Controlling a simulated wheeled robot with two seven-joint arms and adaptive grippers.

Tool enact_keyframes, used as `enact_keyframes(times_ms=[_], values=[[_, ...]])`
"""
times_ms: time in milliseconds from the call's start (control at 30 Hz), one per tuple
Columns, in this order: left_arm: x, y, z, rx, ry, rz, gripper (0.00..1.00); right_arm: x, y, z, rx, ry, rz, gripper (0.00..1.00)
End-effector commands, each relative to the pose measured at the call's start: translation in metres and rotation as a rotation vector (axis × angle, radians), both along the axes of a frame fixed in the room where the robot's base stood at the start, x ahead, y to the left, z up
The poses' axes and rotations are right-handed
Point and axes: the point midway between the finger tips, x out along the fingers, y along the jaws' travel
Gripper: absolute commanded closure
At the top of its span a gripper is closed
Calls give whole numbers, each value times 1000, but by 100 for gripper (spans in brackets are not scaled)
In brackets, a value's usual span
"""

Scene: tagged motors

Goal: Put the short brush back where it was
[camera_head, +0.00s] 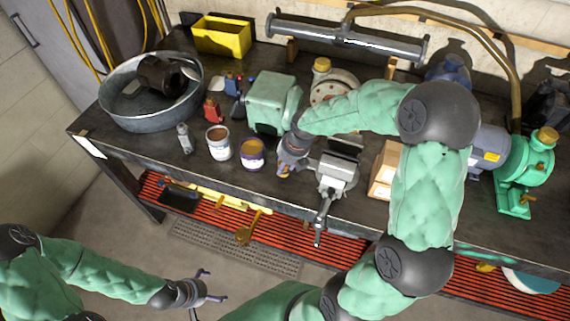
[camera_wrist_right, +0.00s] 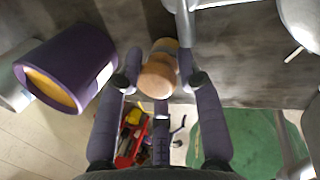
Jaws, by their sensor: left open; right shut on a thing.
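The short brush (camera_wrist_right: 158,75) shows in the right wrist view as a rounded orange-brown wooden piece between the fingers. My right gripper (camera_wrist_right: 160,84) is shut on it. In the head view my right gripper (camera_head: 287,169) is over the bench's front part, between the purple can (camera_head: 252,155) and the grey vise (camera_head: 336,172); the brush is mostly hidden there. The purple can, with orange-brown contents, also shows left of the fingers in the right wrist view (camera_wrist_right: 84,58). My left gripper (camera_head: 207,289) is open and empty, low in front of the bench.
A white can (camera_head: 218,143) stands left of the purple can. A small grey tool (camera_head: 185,138), a red tool (camera_head: 212,110), a metal tub (camera_head: 150,117) and a yellow bin (camera_head: 222,37) lie further left and back. A green motor (camera_head: 268,105) stands behind my right gripper.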

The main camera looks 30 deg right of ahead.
Motion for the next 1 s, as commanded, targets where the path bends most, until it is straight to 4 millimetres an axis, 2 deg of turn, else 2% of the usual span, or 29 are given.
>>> enact_keyframes(times_ms=[100,133,200,533,667,767,1000], values=[[0,0,-2,0,0,0,0,0,0,-3,0,0,0,100],[0,0,-1,0,0,0,0,0,0,-3,0,0,0,58],[0,0,-1,0,0,0,0,0,0,-2,0,0,0,40],[0,0,-1,0,0,0,0,0,0,-1,0,0,0,40],[0,0,2,0,0,0,0,-1,-1,7,-1,-2,0,40],[0,0,7,0,0,0,0,-4,-3,22,-2,-3,-1,40],[0,0,19,0,0,0,0,-16,-8,69,-1,-5,-1,40]])
